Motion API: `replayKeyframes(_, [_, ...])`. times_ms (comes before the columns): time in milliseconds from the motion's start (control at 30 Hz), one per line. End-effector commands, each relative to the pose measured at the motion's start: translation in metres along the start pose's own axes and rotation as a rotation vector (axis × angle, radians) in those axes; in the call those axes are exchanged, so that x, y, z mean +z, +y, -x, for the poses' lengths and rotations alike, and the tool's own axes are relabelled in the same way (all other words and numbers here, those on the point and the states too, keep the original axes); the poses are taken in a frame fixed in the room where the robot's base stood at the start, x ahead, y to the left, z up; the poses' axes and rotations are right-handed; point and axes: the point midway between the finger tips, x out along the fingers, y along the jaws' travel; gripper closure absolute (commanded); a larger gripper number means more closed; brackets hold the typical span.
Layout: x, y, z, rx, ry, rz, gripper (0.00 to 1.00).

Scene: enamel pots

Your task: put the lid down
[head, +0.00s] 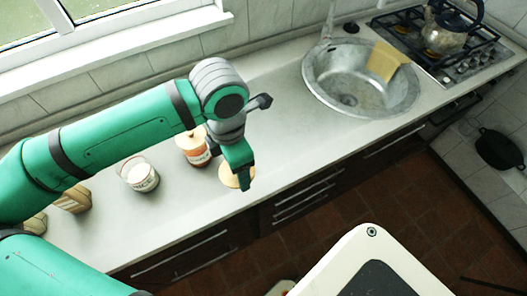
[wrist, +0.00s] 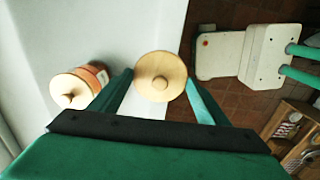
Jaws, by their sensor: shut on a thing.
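My gripper (head: 240,172) is shut on a round pale wooden lid (head: 229,181) near the counter's front edge. In the wrist view the lid (wrist: 149,88) shows between the two green fingertips (wrist: 160,78), with its round knob facing the camera. I cannot tell how high it is above the counter. An orange-brown and white pot (head: 200,157) with a wooden lid on it stands just left of my gripper; it also shows in the wrist view (wrist: 97,76). An open-topped pot (head: 145,183) with a pale inside stands further left.
The counter (head: 270,110) is bare between my gripper and the sink (head: 345,95), which has a yellow cloth over its rim. A stove with a kettle (head: 447,30) is at the far right. More containers (head: 73,201) stand at the left, partly behind my arm.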

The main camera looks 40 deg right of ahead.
Motion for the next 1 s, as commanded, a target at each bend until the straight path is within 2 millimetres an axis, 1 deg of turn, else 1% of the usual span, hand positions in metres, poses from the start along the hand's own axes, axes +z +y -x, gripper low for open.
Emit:
replayKeyframes(33, [0.008, 0.005, -0.004, -0.003, 0.000, -0.002, 0.53])
replayKeyframes(367, [0.059, 0.051, -0.035, -0.004, -0.001, 0.001, 0.53])
replayKeyframes(500, [0.074, 0.065, -0.059, -0.004, 0.000, 0.000, 0.53])
replayKeyframes(600, [0.083, 0.072, -0.073, -0.003, -0.001, 0.001, 0.53])
replayKeyframes(700, [0.089, 0.077, -0.081, -0.002, -0.001, -0.001, 0.53])
replayKeyframes(867, [0.092, 0.081, -0.087, -0.001, -0.001, 0.000, 0.53])
replayKeyframes(967, [0.097, 0.084, -0.094, -0.002, -0.001, -0.001, 0.53])
replayKeyframes(1000, [0.098, 0.086, -0.099, -0.002, -0.001, -0.001, 0.53])
